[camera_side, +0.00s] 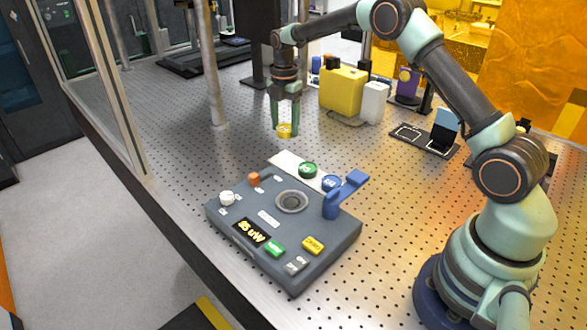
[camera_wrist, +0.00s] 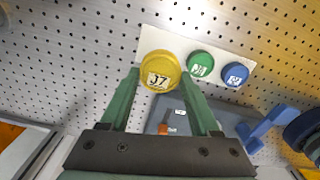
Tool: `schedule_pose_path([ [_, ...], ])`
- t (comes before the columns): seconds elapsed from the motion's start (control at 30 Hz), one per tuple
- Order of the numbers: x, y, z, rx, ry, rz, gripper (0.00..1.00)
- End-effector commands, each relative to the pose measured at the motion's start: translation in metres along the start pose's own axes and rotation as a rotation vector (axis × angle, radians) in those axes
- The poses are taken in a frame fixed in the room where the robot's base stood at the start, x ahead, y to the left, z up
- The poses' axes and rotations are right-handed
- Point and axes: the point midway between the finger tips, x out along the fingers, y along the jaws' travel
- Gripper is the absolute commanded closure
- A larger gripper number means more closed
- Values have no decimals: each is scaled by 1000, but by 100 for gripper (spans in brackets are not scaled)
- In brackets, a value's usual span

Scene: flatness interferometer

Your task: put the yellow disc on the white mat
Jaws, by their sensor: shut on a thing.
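My gripper (camera_side: 284,122) is shut on the yellow disc (camera_side: 285,131) and holds it above the table, behind the white mat (camera_side: 284,160) in the side view. In the wrist view the yellow disc (camera_wrist: 160,71) sits between the fingertips of my gripper (camera_wrist: 160,74), with a label that reads like 37. The white mat (camera_wrist: 150,40) shows beyond it. A green disc (camera_wrist: 200,63) and a blue disc (camera_wrist: 236,74) lie on the mat. They also show as the green disc (camera_side: 308,170) and the blue disc (camera_side: 331,183) in the side view.
A grey instrument box (camera_side: 285,232) with a round port, buttons and a blue lever (camera_side: 345,195) stands in front of the mat. A yellow block (camera_side: 342,88) and a white bottle (camera_side: 374,102) stand behind. A metal post (camera_side: 213,70) rises at left. The perforated table is otherwise largely clear nearby.

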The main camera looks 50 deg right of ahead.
Motion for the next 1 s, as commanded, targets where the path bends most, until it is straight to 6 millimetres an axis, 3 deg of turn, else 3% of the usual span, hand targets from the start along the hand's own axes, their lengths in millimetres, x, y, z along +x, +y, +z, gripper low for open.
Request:
schedule_pose_path([
  [0.13, 30, -1, 0, 0, 1, -2, 95],
  [0.43, 51, 0, 0, 0, 0, -1, 95],
  [0.63, 80, 0, 0, 0, 1, -2, 95],
  [1.0, 86, 0, 0, 0, 0, 1, 95],
])
